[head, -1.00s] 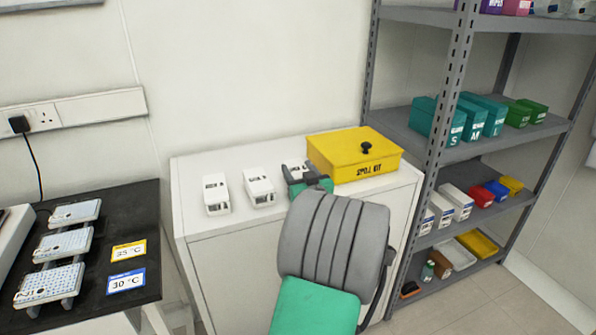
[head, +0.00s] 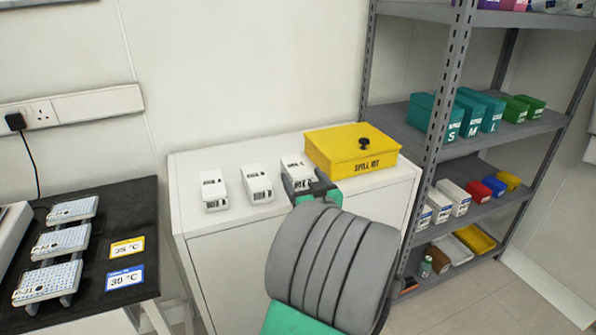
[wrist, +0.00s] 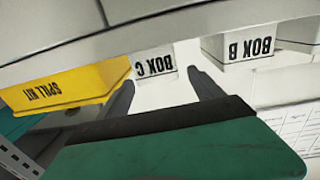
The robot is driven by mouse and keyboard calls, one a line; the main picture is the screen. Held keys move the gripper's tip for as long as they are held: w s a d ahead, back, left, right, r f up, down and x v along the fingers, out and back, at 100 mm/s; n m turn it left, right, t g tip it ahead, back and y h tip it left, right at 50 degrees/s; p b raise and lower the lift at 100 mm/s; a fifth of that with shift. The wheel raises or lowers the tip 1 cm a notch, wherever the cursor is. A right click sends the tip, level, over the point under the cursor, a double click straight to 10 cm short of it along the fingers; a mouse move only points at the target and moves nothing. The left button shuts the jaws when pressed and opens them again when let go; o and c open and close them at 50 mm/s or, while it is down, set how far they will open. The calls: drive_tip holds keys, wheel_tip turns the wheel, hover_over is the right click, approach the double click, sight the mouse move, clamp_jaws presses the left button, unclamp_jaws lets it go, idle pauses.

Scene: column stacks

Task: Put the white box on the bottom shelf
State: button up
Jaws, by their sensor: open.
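Three small white boxes stand in a row on the white cabinet: a left one (head: 213,190), a middle one (head: 257,183) and a right one (head: 294,170). In the wrist view, upside down, the right one reads BOX C (wrist: 155,64) and the middle one BOX B (wrist: 247,46). My gripper (head: 313,188) is at the front of BOX C, partly covering it. In the wrist view my gripper (wrist: 162,80) has its fingers spread and empty, with BOX C ahead of the gap. The bottom shelf (head: 462,268) of the grey rack is at right, partly filled.
A yellow spill kit (head: 350,150) stands right beside BOX C. The rack's front post (head: 436,140) rises right of the cabinet. The bottom shelf holds a brown box, a white item, a yellow item (head: 476,239) and a small bottle (head: 425,267). More white boxes (head: 453,198) stand one shelf up.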

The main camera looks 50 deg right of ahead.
sight(298, 168)
drive_tip(key=shift+o, duration=0.4)
drive_tip(key=p, duration=0.1)
drive_tip(key=s+a+p, duration=0.1)
drive_tip(key=p, duration=0.1)
drive_tip(key=shift+s+r, duration=0.2)
drive_tip(key=shift+r, duration=0.15)
drive_tip(key=shift+s+a+f+p, duration=0.15)
drive_tip(key=shift+a+p, duration=0.1)
drive_tip(key=shift+p, duration=0.65)
drive_tip(key=shift+f, duration=0.3)
drive_tip(key=x, duration=0.3)
drive_tip(key=p+x, duration=0.1)
drive_tip(key=x, duration=0.3)
drive_tip(key=shift+d+f, duration=0.2)
drive_tip(key=shift+d, duration=0.2)
drive_tip(key=shift+c, duration=0.4)
clamp_jaws()
